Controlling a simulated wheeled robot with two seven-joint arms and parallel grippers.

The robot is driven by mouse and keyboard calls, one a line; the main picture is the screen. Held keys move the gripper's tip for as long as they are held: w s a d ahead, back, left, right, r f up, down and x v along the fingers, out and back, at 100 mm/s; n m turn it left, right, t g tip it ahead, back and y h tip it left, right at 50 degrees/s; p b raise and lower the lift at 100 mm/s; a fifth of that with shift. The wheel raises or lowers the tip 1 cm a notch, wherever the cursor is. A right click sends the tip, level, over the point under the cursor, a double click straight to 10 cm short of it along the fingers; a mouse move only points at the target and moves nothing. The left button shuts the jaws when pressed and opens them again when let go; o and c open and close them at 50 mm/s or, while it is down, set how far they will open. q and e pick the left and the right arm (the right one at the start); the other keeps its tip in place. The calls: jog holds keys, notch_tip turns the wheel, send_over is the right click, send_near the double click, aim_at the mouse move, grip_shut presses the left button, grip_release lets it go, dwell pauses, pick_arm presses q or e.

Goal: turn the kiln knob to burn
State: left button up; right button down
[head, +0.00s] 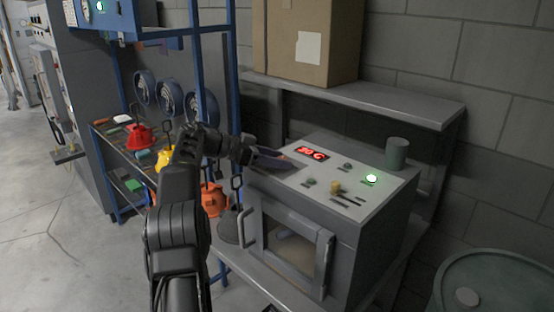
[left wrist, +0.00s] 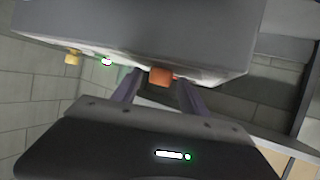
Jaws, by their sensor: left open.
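The grey kiln (head: 305,225) stands on a low bench, with a light control panel (head: 375,187) on top. My left gripper (head: 276,160) is open at the panel's left edge, beside the red display (head: 312,153). In the left wrist view, an orange knob-like block (left wrist: 161,77) shows between the open fingers (left wrist: 158,90); I cannot tell whether they touch it. In the head view the fingers mostly hide it. A yellow knob (head: 336,187) and a lit green lamp (head: 371,178) sit further right on the panel. No lettering by the knobs is readable. My right gripper is not in view.
A grey shelf (head: 365,97) with a cardboard box (head: 308,40) runs behind the kiln. A blue rack (head: 193,75) with coloured items is at the left. A drum (head: 497,285) stands at the lower right.

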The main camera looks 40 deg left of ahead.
pick_arm(q)
jog(key=shift+v, duration=3.3)
jog(key=shift+s+a+r, duration=0.2)
jog(key=shift+s+a, duration=0.1)
jog(key=shift+s, duration=0.2)
